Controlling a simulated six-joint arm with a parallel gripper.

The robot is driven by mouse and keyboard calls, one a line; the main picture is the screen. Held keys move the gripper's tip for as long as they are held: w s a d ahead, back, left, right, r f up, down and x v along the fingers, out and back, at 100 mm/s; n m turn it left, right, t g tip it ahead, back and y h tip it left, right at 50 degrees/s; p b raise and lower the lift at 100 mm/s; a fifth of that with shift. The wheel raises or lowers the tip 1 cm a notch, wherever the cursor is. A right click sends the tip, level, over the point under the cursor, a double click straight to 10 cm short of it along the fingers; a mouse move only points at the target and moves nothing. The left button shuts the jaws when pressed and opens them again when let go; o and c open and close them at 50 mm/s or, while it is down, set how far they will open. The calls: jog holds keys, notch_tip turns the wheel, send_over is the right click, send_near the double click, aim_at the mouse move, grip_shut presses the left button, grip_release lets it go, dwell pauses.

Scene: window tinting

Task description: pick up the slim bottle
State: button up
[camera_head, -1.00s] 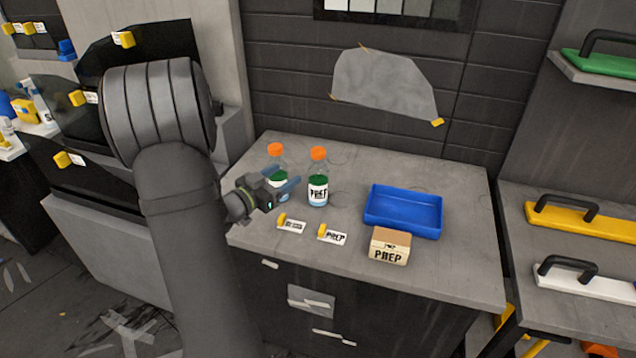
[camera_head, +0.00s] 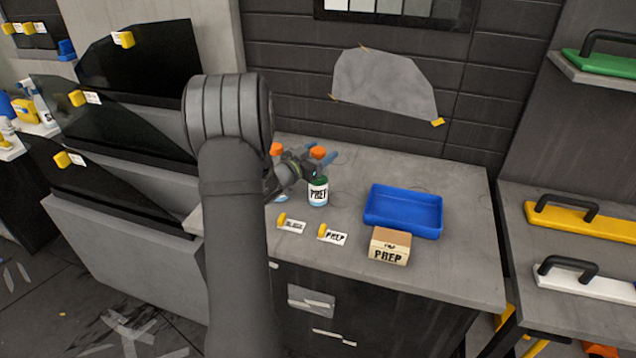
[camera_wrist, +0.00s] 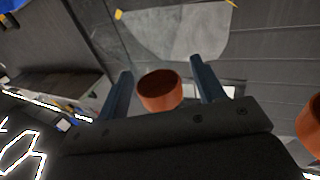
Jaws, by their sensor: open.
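Two clear bottles with orange caps stand upright close together on the grey worktop; I cannot tell which is slimmer. The right bottle (camera_head: 318,191) has a green band and a PREP label. The left bottle (camera_head: 276,149) is mostly hidden behind my gripper; its cap shows. My gripper (camera_head: 321,165) is open at the right bottle's upper part. In the wrist view an orange cap (camera_wrist: 160,91) sits between the two spread fingers of my gripper (camera_wrist: 163,82), with gaps at both sides. Another orange cap (camera_wrist: 311,124) is cut off at the right edge.
A blue tray (camera_head: 403,228) and a PREP box (camera_head: 389,257) are to the right on the worktop (camera_head: 455,270). Two small label cards, one a PREP card (camera_head: 333,238), lie in front of the bottles. A wall with a taped film sheet (camera_head: 385,82) rises behind.

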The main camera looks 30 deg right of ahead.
jog(key=shift+w+d, duration=0.2)
jog(key=shift+d, duration=0.3)
grip_shut()
jog(key=shift+r, duration=0.15)
